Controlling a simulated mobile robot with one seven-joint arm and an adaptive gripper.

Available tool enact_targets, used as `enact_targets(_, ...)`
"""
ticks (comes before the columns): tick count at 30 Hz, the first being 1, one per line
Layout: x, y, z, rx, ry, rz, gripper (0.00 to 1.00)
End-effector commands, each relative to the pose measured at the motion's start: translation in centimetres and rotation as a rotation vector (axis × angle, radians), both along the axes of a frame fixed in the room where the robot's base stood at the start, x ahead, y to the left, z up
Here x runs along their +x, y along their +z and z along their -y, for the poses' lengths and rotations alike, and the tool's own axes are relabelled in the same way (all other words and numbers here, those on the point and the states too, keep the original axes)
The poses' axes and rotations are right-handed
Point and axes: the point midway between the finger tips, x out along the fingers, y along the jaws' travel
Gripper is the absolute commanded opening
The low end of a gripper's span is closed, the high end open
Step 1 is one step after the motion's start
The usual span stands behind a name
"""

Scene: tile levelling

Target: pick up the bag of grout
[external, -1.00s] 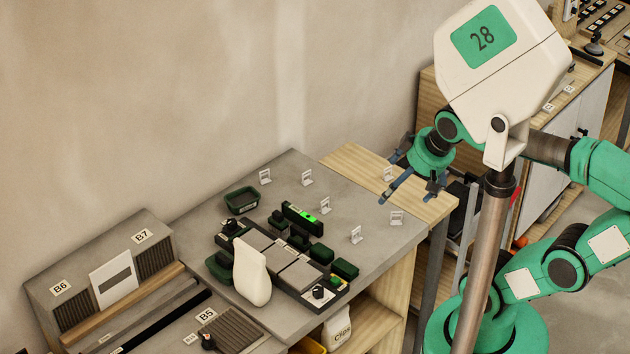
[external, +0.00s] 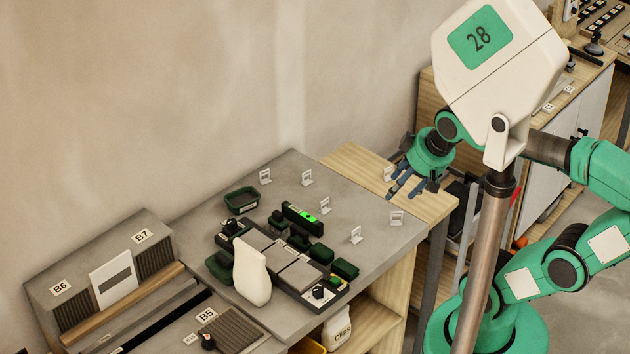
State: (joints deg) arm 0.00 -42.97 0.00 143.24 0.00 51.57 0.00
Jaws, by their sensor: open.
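A cream-white bag (external: 252,273) stands upright on the grey worktop (external: 345,212), in front of a board of grey tiles (external: 297,275). No label shows on its visible side, so I cannot read whether it is the grout. A second pale bag, marked "Clips" (external: 338,328), is partly hidden below the worktop's front edge. My gripper (external: 404,191) is open and empty above the wooden bench end, well to the right of the cream-white bag and touching nothing.
Several small white clips (external: 325,205) stand on the worktop between my gripper and the bag. A dark green tray (external: 241,200), a level with a green light (external: 302,217) and dark green blocks surround the tiles. Panelled boxes (external: 110,275) stand at the left.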

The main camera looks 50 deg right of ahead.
Motion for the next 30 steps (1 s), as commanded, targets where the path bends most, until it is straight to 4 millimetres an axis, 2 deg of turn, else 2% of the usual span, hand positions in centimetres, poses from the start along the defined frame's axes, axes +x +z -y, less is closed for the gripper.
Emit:
enact_targets(8,0.2,0.1,-0.1,0.001,0.0,-0.002,0.45)
enact_targets(14,1.6,0.8,-0.6,0.007,0.004,-0.025,0.45)
enact_targets(20,5.0,2.0,-1.9,0.02,0.009,-0.073,0.45)
enact_targets(30,12.7,2.7,-5.6,0.039,0.013,-0.181,0.45)
